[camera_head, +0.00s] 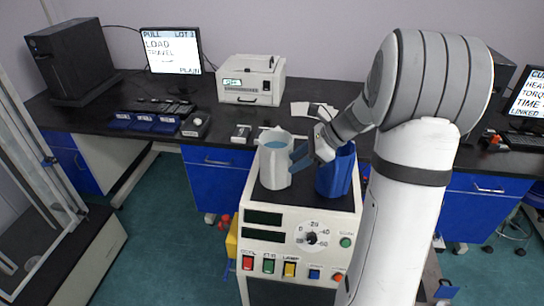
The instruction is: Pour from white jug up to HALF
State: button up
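The white jug (275,172) stands upright on the left of the black top of a white control cabinet, or just above it; I cannot tell which. Blue-grey liquid shows inside its open mouth. A blue jug or beaker (335,177) stands close to its right, partly covered by my arm. My gripper (299,157) reaches in from the right, its fingers at the white jug's right side. Whether the fingers are closed on the handle cannot be made out. Any HALF mark and the level inside the blue vessel are hidden.
The cabinet (276,219) has dark displays, a dial and coloured buttons on its front. Behind it runs a dark bench (222,120) with a white instrument (251,81), a monitor (172,52), blue trays (143,122) and papers. A glass-sided enclosure stands at left.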

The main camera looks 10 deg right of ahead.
jog(key=p+x, duration=0.1)
jog(key=x, duration=0.6)
jog(key=shift+w+a+f+p, duration=0.2)
jog(key=shift+w+f+p, duration=0.1)
grip_shut()
dwell(1.1)
jog(key=shift+r, duration=0.15)
